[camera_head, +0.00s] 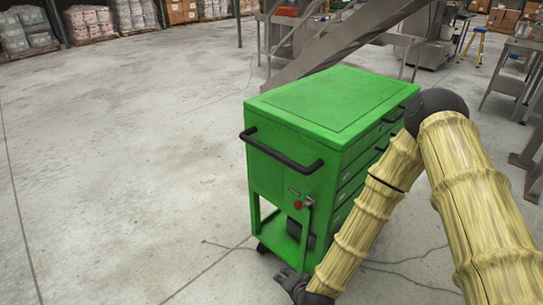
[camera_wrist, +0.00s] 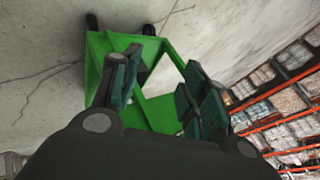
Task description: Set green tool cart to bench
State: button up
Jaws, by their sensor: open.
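The green tool cart (camera_head: 330,105) stands upright on the concrete floor in the middle of the head view. It has drawers on its right side, a black bar handle (camera_head: 280,153) on its near end, a red knob (camera_head: 298,205) below that and an open lower shelf. My gripper (camera_head: 297,287) is low in front of the cart's near end, partly cut off by the frame's bottom. In the wrist view my gripper (camera_wrist: 160,85) has its two dark pads apart, with the cart's green lower frame (camera_wrist: 108,45) beyond them. Nothing is held between the pads.
A grey metal table (camera_head: 515,70), possibly the bench, stands at the right edge. A sloping steel conveyor (camera_head: 345,45) and machinery are behind the cart. Racks with stacked goods (camera_head: 85,20) line the back left. The floor (camera_head: 120,160) left of the cart is clear.

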jog(key=w+a+r+m+t, duration=0.4)
jog(key=w+a+r, duration=0.1)
jog(key=w+r, duration=0.55)
jog(key=m+t+h, duration=0.2)
jog(key=m+t, duration=0.2)
jog(key=m, duration=0.3)
send_near(271, 155)
jog(key=w, duration=0.5)
jog(key=w+f+p, duration=0.1)
jog(key=w, duration=0.2)
jog(key=w+f+p, duration=0.1)
jog(key=w, duration=0.2)
jog(key=shift+w+a, duration=0.25)
jog(key=shift+a, duration=0.1)
grip_shut()
